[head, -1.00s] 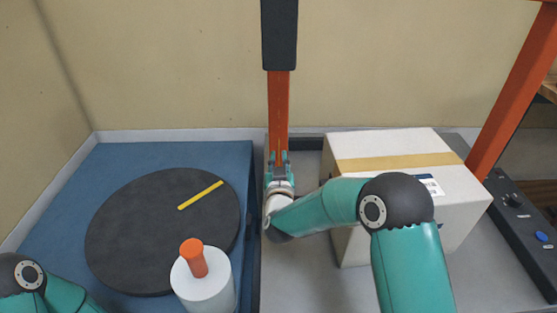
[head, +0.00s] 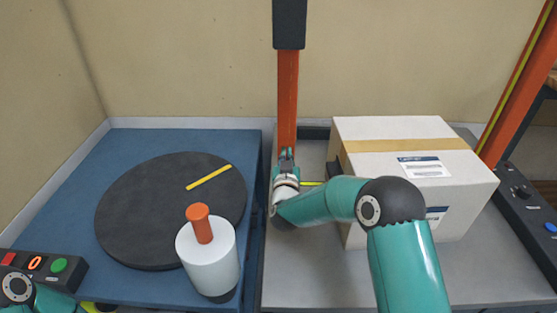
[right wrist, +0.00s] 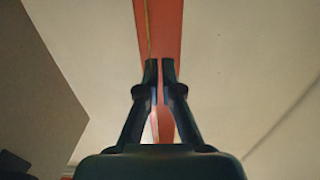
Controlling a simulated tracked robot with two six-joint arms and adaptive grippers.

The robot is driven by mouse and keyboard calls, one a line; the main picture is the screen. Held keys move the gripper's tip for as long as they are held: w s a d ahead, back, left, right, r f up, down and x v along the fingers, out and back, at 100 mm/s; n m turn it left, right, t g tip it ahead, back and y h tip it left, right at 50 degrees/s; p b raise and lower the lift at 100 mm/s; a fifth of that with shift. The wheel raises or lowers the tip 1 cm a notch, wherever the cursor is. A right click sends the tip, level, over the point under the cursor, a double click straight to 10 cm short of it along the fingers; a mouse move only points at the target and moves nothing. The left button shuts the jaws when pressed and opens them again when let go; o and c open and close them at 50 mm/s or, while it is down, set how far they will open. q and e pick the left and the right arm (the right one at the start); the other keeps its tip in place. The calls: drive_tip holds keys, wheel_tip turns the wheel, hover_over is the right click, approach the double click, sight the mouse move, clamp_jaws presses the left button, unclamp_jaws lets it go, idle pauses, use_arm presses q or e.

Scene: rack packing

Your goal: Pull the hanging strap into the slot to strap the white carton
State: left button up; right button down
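The white carton (head: 440,185), with a tan tape band and labels, sits on the grey table right of my right gripper. My right gripper (head: 287,155) is at the foot of the left orange post (head: 287,95). In the right wrist view its fingers (right wrist: 160,68) are close together with a narrow gap. A thin yellow line, likely the strap (right wrist: 149,25), runs along the post to the left fingertip; its hold is unclear. Yellow strap also shows beside the gripper (head: 312,183) and along the right post (head: 517,80). The slot is not discernible.
A blue table (head: 70,185) at left holds a dark turntable (head: 135,215) with a yellow bar, and a white cylinder (head: 208,260) with an orange knob. A button box (head: 35,265) is at lower left. A dark control panel (head: 520,205) lies right of the carton.

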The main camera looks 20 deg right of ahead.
drive_tip(key=c, duration=1.3)
unclamp_jaws()
drive_tip(key=shift+f, duration=0.1)
drive_tip(key=shift+c, duration=0.2)
drive_tip(key=shift+s, duration=0.1)
drive_tip(key=v, duration=1.2)
